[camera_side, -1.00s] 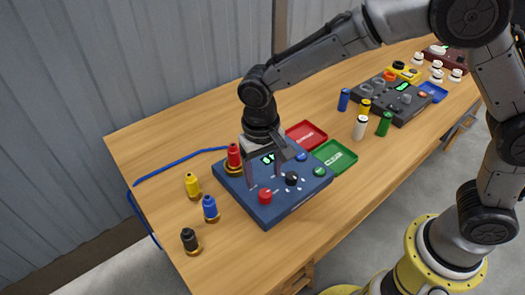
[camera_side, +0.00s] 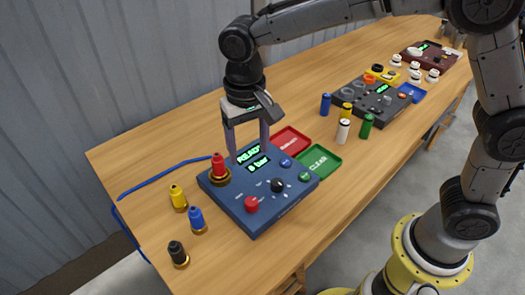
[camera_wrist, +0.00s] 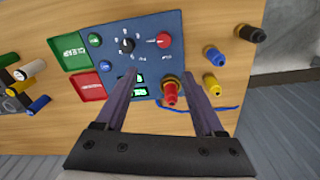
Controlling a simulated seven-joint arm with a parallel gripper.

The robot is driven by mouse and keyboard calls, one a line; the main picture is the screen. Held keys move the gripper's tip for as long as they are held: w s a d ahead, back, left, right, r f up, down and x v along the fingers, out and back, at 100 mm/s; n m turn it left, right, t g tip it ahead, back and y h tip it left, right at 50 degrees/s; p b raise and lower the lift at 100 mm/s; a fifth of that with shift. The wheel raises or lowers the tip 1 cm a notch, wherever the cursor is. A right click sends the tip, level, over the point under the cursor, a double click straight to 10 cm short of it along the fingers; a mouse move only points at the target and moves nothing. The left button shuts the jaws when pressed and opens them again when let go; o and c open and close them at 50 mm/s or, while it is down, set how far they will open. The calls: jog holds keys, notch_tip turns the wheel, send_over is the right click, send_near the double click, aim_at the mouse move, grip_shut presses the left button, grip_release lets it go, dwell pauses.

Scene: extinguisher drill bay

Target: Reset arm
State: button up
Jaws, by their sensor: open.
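My gripper (camera_side: 249,150) is open and empty, pointing down above the back part of the blue control panel (camera_side: 245,217). The panel's green display (camera_side: 255,158) reads "READY" and "0 bar". A red extinguisher-shaped piece (camera_side: 219,168) stands upright in a brass ring at the panel's back left corner. In the wrist view, that red piece (camera_wrist: 170,94) appears between my fingers, nearer the right one, and I cannot tell the height gap. A red knob (camera_side: 251,204) and a black dial (camera_side: 277,185) sit on the panel front.
Yellow (camera_side: 178,197), blue (camera_side: 196,219) and black (camera_side: 177,253) pieces stand left of the panel. A red tray (camera_side: 291,141) and a green tray (camera_side: 318,161) lie right of it. Several small cylinders and a dark panel (camera_side: 372,98) are farther right. A blue cord lies at the left edge.

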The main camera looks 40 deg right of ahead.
jog(key=s+d+r+m+t, duration=0.1)
jog(key=s+d+r+t, duration=0.1)
jog(key=s+d+r, duration=0.35)
jog(key=s+d+r+m+t, duration=0.1)
jog(key=s+d+r+t, duration=0.15)
jog(key=d+r, duration=0.5)
jog(key=s+d+f+n, duration=0.2)
jog(key=s+d+f, duration=0.1)
jog(key=s, duration=0.3)
jog(key=s+d+f+n, duration=0.2)
jog(key=s+d+f, duration=0.1)
jog(key=s, duration=0.4)
jog(key=shift+f+n+t, duration=0.4)
jog(key=shift+f+t, duration=0.05)
jog(key=shift+f, duration=0.15)
